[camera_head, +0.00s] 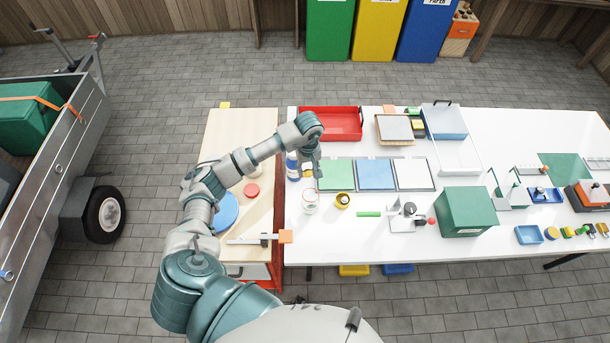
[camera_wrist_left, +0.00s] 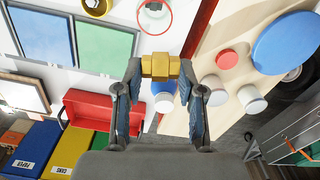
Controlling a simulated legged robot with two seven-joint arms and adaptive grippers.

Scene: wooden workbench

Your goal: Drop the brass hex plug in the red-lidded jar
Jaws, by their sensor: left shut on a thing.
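My left gripper (camera_wrist_left: 160,72) is shut on the brass hex plug (camera_wrist_left: 161,67), which sits crosswise between its two fingertips. In the head view the left gripper (camera_head: 314,171) hangs over the white bench, near the left edge of the green panel, with the plug (camera_head: 308,174) showing as a small yellow patch. A clear jar with a red ring (camera_head: 310,202) stands on the bench, nearer the front than the gripper. It also shows at the top of the wrist view (camera_wrist_left: 153,16), apart from the plug. Its lid state is too small to tell. My right gripper is out of view.
A blue-and-white bottle (camera_head: 293,168) stands close left of the gripper. A brass-coloured ring or cup (camera_head: 343,200) is right of the jar. A red tray (camera_head: 332,123) lies behind. A wooden side table (camera_head: 264,150) holds a red disc (camera_head: 252,190) and a blue disc (camera_head: 224,212).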

